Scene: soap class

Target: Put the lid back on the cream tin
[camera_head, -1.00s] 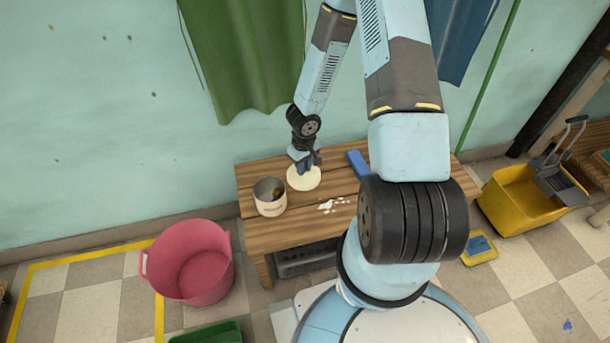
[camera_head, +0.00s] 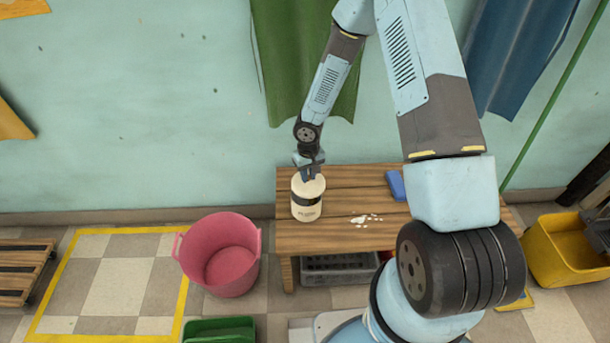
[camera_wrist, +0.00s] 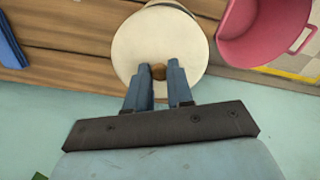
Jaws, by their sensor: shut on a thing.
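The cream tin (camera_head: 306,211), pale with a dark band and lettering, stands upright at the left end of the wooden table. The round cream lid (camera_head: 308,186) is over its mouth and looks roughly level; I cannot tell whether it is fully seated. My gripper (camera_head: 311,172) is above the tin, pointing down. In the wrist view, my gripper (camera_wrist: 157,78) is shut on the brown knob (camera_wrist: 158,72) of the lid (camera_wrist: 143,45). The lid hides most of the tin there.
The wooden table (camera_head: 340,236) has a white spill (camera_head: 361,219) right of the tin and a blue block (camera_head: 396,186) behind it. A pink tub (camera_head: 222,254) stands on the floor to the left. A yellow mop bucket (camera_head: 556,252) is at the right.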

